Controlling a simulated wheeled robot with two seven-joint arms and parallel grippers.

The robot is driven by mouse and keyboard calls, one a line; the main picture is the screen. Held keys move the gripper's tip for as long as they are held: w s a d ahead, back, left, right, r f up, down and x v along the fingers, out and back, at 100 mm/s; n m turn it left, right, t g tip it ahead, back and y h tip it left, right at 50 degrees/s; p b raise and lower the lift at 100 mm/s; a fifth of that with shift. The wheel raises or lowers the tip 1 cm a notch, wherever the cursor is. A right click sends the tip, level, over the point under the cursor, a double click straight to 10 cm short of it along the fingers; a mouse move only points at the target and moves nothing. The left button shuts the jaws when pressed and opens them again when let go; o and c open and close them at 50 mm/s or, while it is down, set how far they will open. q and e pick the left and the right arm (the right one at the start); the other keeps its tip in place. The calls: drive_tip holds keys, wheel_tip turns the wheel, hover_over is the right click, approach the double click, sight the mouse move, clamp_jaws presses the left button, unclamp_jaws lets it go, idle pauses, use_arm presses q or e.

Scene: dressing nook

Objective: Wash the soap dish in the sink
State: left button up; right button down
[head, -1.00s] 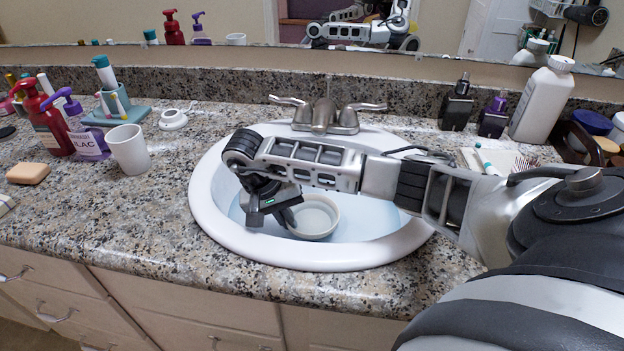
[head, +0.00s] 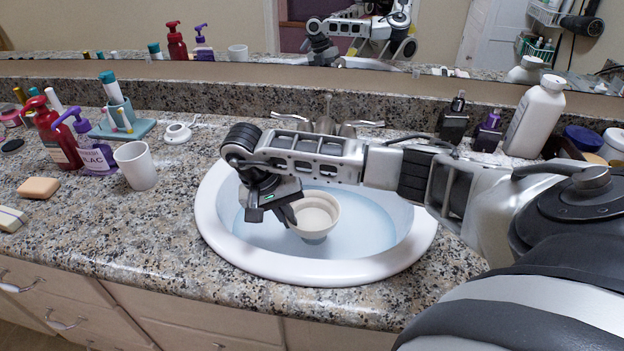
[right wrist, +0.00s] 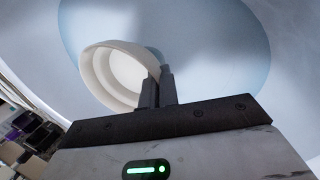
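The soap dish (head: 318,228) is a small round cream bowl, over the pale blue water in the white oval sink (head: 310,271). It seems raised a little, with its side and base showing in the head view. My right gripper (head: 288,215) reaches in from the right and points down at the dish's left edge. In the right wrist view, the two dark fingers (right wrist: 158,92) are close together on the rim of the dish (right wrist: 112,78), which looks tilted there. The fingers hide a little of the rim. My left gripper is not in view.
The faucet (head: 325,122) stands behind the sink, partly behind my right arm. A white cup (head: 136,165), a purple pump bottle (head: 93,150), a red pump bottle (head: 55,135) and an orange soap bar (head: 39,188) are on the left counter. A white bottle (head: 535,115) stands at the right.

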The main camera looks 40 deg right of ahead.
wheel_tip(320, 180, up, 2)
drive_tip(key=shift+r+p, duration=0.25)
drive_tip(key=shift+p, duration=0.45)
wheel_tip(320, 180, up, 2)
drive_tip(key=shift+p, duration=0.7)
drive_tip(key=shift+r+p, duration=1.4)
drive_tip(key=shift+r, duration=0.65)
drive_tip(key=shift+r+p, duration=0.6)
drive_tip(key=shift+r, duration=0.2)
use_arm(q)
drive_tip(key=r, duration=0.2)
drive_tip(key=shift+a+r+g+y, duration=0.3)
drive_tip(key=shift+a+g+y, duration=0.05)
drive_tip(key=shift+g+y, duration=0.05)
use_arm(e)
drive_tip(key=shift+r, duration=0.1)
use_arm(q)
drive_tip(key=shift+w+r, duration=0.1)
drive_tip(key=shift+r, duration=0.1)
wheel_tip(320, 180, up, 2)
drive_tip(key=p, duration=0.2)
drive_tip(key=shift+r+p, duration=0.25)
drive_tip(key=shift+p, duration=0.05)
use_arm(e)
wheel_tip(320, 180, up, 4)
